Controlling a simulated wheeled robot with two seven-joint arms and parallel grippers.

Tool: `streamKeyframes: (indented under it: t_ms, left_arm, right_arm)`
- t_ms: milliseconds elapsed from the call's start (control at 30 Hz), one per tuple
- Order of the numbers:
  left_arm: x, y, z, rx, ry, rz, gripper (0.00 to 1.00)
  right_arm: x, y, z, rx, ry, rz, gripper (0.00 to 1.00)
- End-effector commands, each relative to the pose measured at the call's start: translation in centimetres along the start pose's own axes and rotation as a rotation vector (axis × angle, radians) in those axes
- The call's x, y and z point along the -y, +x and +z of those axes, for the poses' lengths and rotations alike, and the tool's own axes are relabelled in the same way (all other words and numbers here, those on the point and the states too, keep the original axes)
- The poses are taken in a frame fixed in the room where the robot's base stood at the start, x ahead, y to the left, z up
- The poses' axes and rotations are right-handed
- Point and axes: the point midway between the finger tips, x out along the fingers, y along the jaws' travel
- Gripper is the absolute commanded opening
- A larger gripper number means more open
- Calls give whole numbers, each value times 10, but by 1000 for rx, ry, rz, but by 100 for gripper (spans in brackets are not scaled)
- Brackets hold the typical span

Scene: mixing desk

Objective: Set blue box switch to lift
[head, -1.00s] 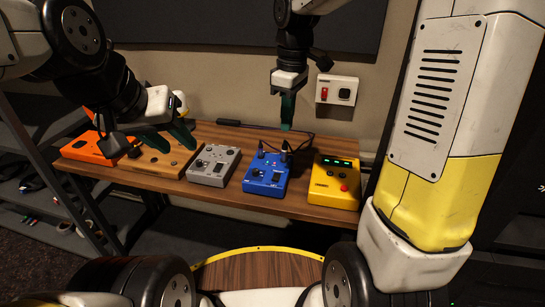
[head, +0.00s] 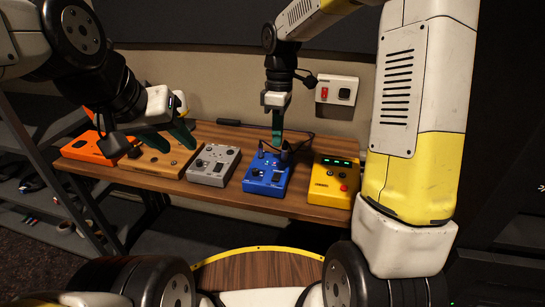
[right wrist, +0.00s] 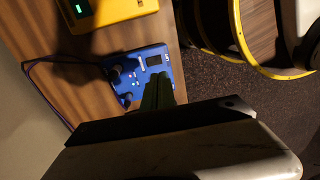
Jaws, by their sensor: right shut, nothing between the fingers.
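The blue box (head: 265,176) stands on the wooden desk between a grey box and a yellow box. Small switches or knobs stand up along its back edge; their positions are too small to tell. My right gripper (head: 277,143) points down at the box's back edge, fingers closed and empty; I cannot tell if it touches a switch. In the right wrist view the blue box (right wrist: 128,72) is partly hidden behind the green fingers (right wrist: 157,92). My left gripper (head: 160,140) hangs over the wooden box at the left, its fingers spread apart and empty.
A grey box (head: 213,165), a yellow box (head: 333,182), a wooden box (head: 160,158) and an orange box (head: 92,149) share the desk (head: 230,200). A cable runs behind the blue box. A wall plate (head: 337,90) with a red switch is behind.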

Motion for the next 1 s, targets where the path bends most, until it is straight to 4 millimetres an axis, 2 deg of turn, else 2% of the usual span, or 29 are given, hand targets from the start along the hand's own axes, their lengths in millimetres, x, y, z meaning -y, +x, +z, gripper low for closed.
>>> streamKeyframes:
  t_ms: [100, 300, 500, 700, 1000]
  left_arm:
    - [0, 0, 0, 0, 0, 0, 39]
    - [0, 0, 0, 0, 0, 0, 39]
    - [0, 0, 0, 0, 0, 0, 39]
    - [0, 0, 0, 0, 0, 0, 39]
    - [0, 0, 0, 0, 0, 0, 39]
  right_arm:
    - [1, 28, 1, 4, 0, -5, 0]
    - [1, 70, 1, 3, -1, -4, 0]
    - [0, 99, 0, 2, 0, -2, 0]
    - [0, 110, 0, 1, 0, 0, 0]
    - [0, 111, 0, 1, 0, 0, 0]
